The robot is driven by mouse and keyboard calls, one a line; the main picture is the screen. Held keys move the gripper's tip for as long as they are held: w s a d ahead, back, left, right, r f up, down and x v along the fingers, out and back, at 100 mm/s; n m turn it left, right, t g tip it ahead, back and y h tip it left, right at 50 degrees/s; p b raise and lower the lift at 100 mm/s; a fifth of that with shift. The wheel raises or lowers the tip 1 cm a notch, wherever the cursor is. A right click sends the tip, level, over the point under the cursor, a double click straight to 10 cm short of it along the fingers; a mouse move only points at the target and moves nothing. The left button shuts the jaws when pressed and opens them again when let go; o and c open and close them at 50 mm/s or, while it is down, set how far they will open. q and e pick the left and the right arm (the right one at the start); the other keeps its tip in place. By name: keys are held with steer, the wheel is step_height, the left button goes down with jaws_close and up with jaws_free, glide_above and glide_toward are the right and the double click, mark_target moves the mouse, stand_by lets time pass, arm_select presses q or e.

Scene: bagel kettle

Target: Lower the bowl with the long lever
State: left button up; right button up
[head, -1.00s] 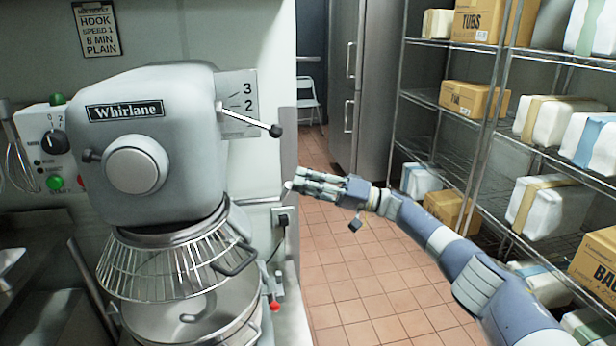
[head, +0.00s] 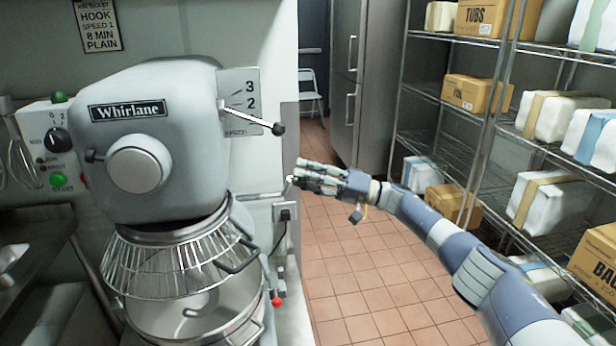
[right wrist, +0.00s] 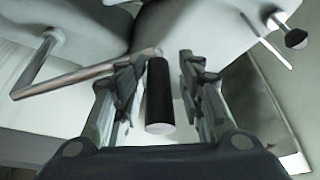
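The grey Whirlane mixer (head: 160,150) stands at left, with its steel bowl (head: 190,318) under a wire guard (head: 165,268). The long lever (head: 262,196) is a metal rod low on the mixer's right side, reaching towards my right gripper (head: 304,172). In the right wrist view the black grip (right wrist: 158,95) of the lever lies between the two fingers of my right gripper (right wrist: 168,75). The fingers are open, with a clear gap on the grip's right side. In the head view the fingers point left at the lever's end. My left gripper is out of view.
A shorter lever with a black ball knob (head: 278,129) sticks out above, by the speed plate (head: 240,98); the knob also shows in the wrist view (right wrist: 296,38). A wire shelf (head: 440,165) with boxes stands at right. The tiled floor (head: 350,275) between is clear.

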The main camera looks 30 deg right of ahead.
stand_by(0.3)
steer(key=shift+d+f, duration=0.15)
steer(key=v, duration=1.1)
steer(key=shift+s+d, duration=0.15)
steer(key=shift+d, duration=0.1)
steer(key=shift+f, duration=0.1)
